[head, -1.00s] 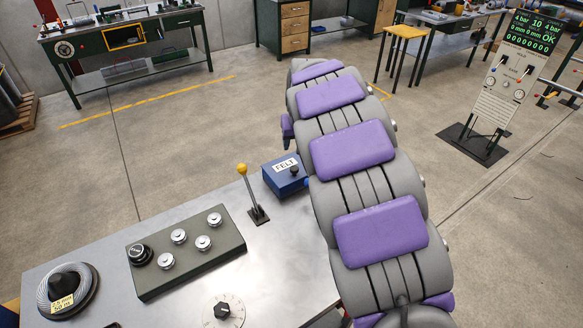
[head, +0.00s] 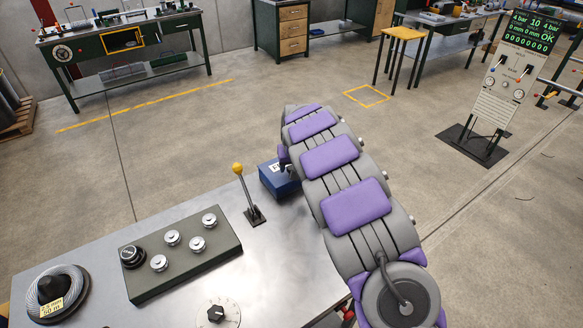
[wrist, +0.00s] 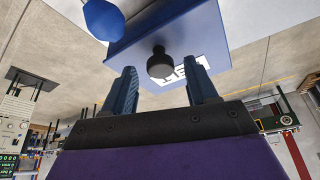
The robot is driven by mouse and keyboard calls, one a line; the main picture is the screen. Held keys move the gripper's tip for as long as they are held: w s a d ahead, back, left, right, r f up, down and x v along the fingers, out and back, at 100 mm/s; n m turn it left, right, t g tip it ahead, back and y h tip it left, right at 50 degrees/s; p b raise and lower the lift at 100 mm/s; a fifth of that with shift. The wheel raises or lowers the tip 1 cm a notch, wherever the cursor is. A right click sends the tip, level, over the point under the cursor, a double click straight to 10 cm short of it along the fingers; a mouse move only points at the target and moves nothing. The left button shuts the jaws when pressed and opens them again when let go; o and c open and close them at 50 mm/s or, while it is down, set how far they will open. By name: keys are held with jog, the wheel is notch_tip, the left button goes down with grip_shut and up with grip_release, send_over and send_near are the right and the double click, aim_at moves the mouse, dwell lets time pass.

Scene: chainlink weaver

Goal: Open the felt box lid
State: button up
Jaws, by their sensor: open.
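The blue felt box (head: 275,183) sits at the far right end of the metal bench, partly hidden behind my arm in the head view. In the wrist view its blue lid (wrist: 128,40) carries a black round knob (wrist: 160,63) and a white label (wrist: 190,68) partly covered by my finger. The lid looks closed. My gripper (wrist: 166,78) is open, with its two blue fingers on either side of the knob in the picture. The knob shows between the fingertips; I cannot tell whether they touch it.
A yellow-topped lever (head: 245,190) stands just left of the box. A grey block with several knobs (head: 180,252), a dial (head: 217,315) and a wire spool (head: 57,292) lie farther left on the bench (head: 100,270). A rounded blue part (wrist: 103,18) shows beside the box.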

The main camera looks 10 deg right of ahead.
jog(key=shift+w+d+f, duration=0.1)
jog(key=shift+w+f, duration=0.05)
jog(key=shift+f, duration=0.15)
jog(key=shift+a, duration=0.2)
jog(key=shift+c, duration=0.3)
jog(key=shift+c, duration=0.9)
grip_shut()
